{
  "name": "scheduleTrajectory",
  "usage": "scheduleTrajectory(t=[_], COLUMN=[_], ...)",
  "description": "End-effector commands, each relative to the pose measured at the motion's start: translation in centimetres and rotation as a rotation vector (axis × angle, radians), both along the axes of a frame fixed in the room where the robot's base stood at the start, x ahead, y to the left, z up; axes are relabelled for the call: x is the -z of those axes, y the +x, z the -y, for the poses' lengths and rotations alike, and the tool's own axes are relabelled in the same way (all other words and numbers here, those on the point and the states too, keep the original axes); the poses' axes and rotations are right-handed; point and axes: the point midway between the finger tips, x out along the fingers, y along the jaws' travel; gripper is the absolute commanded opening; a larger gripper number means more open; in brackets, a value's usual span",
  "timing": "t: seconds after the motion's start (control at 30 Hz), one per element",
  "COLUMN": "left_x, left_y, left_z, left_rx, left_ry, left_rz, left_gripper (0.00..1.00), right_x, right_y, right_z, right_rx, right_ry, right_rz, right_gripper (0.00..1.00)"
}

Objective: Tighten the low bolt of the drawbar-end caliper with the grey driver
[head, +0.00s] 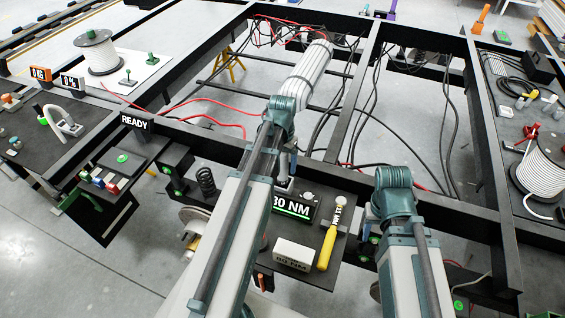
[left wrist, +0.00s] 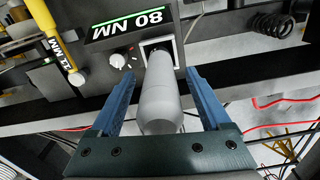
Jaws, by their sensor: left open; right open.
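The grey driver (left wrist: 160,95) stands in a square holder (left wrist: 160,45) beside the 80 NM display (left wrist: 128,27) in the left wrist view. My left gripper (left wrist: 154,73) is open, its blue fingers on either side of the driver with visible gaps.
A yellow-handled tool (head: 328,246) and a white block (head: 293,254) lie on the dark shelf near the display. Black frame beams (head: 362,85), hanging cables and red wires surround the work area. A coil spring (head: 206,182) stands left of my arm.

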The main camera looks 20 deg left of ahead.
Motion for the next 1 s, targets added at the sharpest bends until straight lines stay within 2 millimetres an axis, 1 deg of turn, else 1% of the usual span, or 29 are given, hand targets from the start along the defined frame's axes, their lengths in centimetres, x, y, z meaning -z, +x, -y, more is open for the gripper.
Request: scheduleTrajectory(t=[0.17, 0.37, 0.57, 1.0], left_x=[-0.3, -1.7, -4.4, -11.3], left_y=[0.0, 0.0, 0.0, 0.0], left_z=[0.0, 0.0, 0.0, 0.0], left_rx=[0.000, 0.000, 0.000, 0.000], left_ry=[0.000, 0.000, 0.000, 0.000], left_rz=[0.000, 0.000, 0.000, 0.000], left_gripper=[0.81, 0.81, 0.81, 0.81], right_x=[-0.3, -1.7, -4.4, -11.3], right_y=[0.0, 0.0, 0.0, 0.0], right_z=[0.0, 0.0, 0.0, 0.0], right_rx=[0.000, 0.000, 0.000, -0.001], right_ry=[0.000, 0.000, 0.000, 0.000], right_rz=[0.000, 0.000, 0.000, 0.000], right_gripper=[0.50, 0.50, 0.50, 0.50])
